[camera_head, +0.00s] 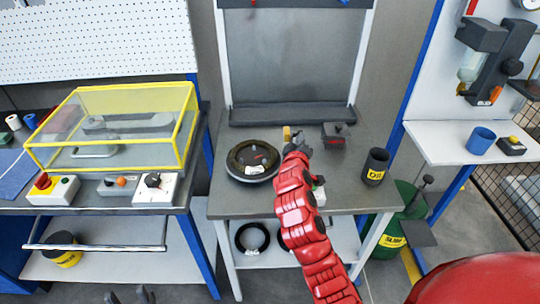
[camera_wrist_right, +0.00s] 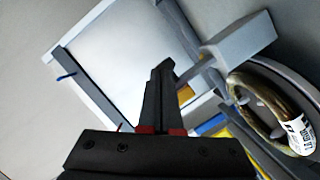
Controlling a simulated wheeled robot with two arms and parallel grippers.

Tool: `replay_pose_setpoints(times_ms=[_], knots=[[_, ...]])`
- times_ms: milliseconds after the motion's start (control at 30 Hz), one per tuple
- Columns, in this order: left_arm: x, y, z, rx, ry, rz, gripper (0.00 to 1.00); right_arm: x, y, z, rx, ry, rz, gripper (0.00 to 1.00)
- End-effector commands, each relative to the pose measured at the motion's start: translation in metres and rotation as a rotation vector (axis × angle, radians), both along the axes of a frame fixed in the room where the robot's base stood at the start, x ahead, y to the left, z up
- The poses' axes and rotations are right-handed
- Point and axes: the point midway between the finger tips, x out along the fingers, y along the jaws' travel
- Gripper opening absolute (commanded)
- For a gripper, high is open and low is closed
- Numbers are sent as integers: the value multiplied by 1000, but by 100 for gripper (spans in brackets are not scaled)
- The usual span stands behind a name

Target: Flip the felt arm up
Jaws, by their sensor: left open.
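In the head view, a black coil (camera_head: 252,160) with a white label lies on the grey table left of my right gripper (camera_head: 297,143). A dark block-shaped fixture (camera_head: 335,131) stands right of that gripper; a small yellow piece (camera_head: 287,133) is behind it. In the right wrist view, my right gripper (camera_wrist_right: 160,65) has its fingers together, with nothing clearly between them. A grey block on a thin stem (camera_wrist_right: 240,42) is near the fingertips; contact is unclear. It may be the felt arm. The coil (camera_wrist_right: 262,105) is at the right. My left gripper (camera_head: 130,297) is open, low and away from the table.
A yellow-framed clear cover (camera_head: 112,125) stands on the left bench above control boxes (camera_head: 153,189). A dark cup (camera_head: 375,166) stands at the table's right side. A grey panel (camera_head: 290,60) rises behind the table. A blue cup (camera_head: 481,140) is on the right shelf.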

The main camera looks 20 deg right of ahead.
Motion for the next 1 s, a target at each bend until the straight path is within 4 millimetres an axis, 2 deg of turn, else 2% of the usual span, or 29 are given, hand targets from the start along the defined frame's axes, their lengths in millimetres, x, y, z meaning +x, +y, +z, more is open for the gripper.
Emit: replay_pose_setpoints(times_ms=[433, 1000], knots=[[0, 0, -3, 0, 0, 0, 50, -1, -5, -2, 69, -20, 0, 0], [0, 0, -3, 0, 0, 0, 50, -1, -5, -2, 77, -22, 0, 0]])
